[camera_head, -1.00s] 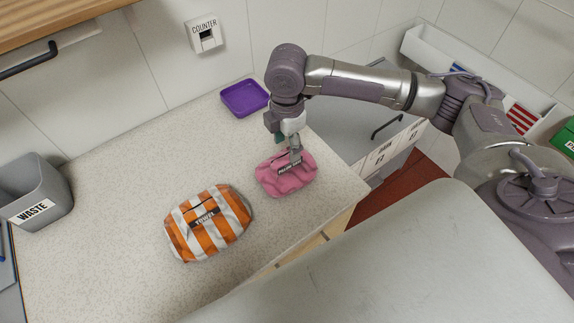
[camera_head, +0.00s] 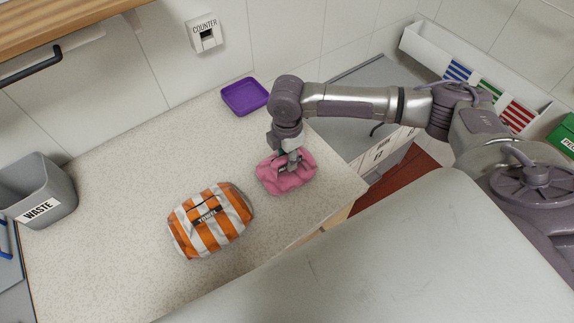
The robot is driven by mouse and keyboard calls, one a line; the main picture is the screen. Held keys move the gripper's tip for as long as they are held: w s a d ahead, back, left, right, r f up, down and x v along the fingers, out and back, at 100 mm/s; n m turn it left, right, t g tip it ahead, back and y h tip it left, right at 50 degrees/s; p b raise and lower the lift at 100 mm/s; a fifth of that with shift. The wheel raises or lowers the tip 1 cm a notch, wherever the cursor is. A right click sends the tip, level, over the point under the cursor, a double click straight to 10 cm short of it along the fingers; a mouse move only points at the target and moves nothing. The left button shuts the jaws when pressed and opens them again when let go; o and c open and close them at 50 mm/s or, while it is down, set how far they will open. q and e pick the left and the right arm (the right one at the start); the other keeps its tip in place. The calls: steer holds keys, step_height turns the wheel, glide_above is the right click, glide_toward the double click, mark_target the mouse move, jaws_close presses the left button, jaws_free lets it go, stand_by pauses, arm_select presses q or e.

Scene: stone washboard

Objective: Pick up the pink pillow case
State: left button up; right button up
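The pink pillow case (camera_head: 286,181) lies crumpled on the speckled stone counter, near its right end. My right gripper (camera_head: 288,162) points down at the top of the pillow case, with its fingertips touching or very close to the cloth. The fingers are small here and partly hidden by the wrist, so I cannot tell whether they are shut on the cloth. My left gripper is not in view.
A purple tray (camera_head: 245,97) sits at the back wall. A grey waste bin (camera_head: 38,190) stands at the left. The counter (camera_head: 130,165) is clear between them.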

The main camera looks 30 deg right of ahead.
mark_target(286, 156)
steer(key=c, duration=0.5)
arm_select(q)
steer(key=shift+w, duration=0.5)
arm_select(e)
jaws_close()
steer(key=shift+r, duration=0.1)
steer(key=shift+w+r, duration=0.1)
steer(key=shift+r, duration=0.3)
step_height(286, 156, up, 2)
steer(key=shift+r+b, duration=0.25)
steer(key=shift+b, duration=0.55)
arm_select(q)
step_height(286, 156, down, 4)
steer(key=b, duration=0.2)
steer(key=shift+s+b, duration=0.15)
steer(key=shift+b, duration=0.15)
arm_select(e)
steer(key=s+d+r, duration=0.5)
steer(key=s+r, duration=0.2)
steer(key=s, duration=0.3)
steer(key=shift+s+r, duration=0.3)
